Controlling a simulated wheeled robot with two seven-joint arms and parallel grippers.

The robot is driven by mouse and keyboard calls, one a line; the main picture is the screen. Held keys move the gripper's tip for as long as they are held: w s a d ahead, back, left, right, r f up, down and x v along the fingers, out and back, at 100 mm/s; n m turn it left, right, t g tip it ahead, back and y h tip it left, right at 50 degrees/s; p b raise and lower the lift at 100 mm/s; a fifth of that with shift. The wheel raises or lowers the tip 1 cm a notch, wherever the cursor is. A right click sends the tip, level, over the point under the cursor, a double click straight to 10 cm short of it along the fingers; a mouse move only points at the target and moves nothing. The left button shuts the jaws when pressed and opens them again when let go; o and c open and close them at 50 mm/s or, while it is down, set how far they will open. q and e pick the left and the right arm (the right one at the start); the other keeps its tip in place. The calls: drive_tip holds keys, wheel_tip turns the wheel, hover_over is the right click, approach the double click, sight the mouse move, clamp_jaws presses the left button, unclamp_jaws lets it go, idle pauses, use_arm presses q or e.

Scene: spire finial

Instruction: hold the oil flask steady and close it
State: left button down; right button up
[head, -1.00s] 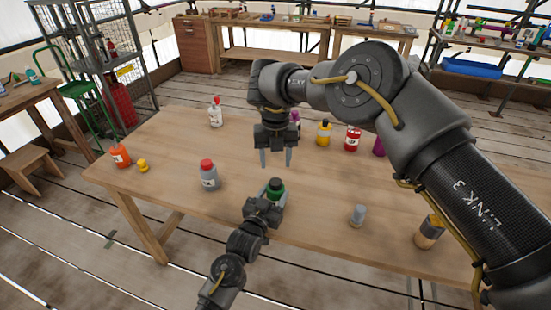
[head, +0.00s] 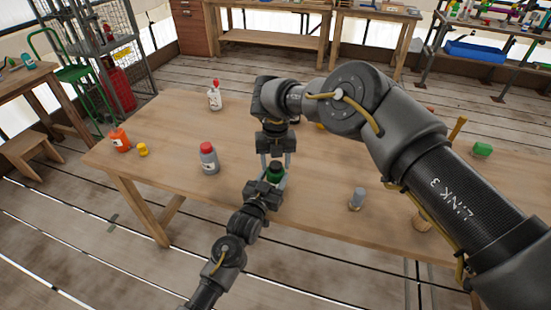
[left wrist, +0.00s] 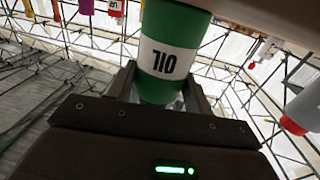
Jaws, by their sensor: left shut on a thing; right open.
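The green oil flask (head: 275,174) stands upright near the front edge of the wooden table. In the left wrist view its green body with a white OIL label (left wrist: 168,60) sits between my left fingers, label upside down. My left gripper (head: 268,187) is shut on the flask from the front. My right gripper (head: 275,163) points straight down above the flask, open, with one finger on each side of its dark top. I cannot tell whether the fingers touch it. The flask's mouth is hidden by my right gripper, so its closure does not show clearly.
A grey bottle with a red cap (head: 209,158), a white bottle (head: 214,97), an orange bottle (head: 120,140) and a small yellow item (head: 142,150) stand left on the table. A small grey bottle (head: 357,198) stands right. My right arm hides much of the table's right side.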

drive_tip(key=shift+c, duration=0.3)
drive_tip(key=c, duration=0.9)
drive_tip(key=o, duration=1.1)
wheel_tip(320, 180, up, 12)
drive_tip(key=shift+r, duration=0.1)
use_arm(q)
drive_tip(key=c, duration=0.5)
unclamp_jaws()
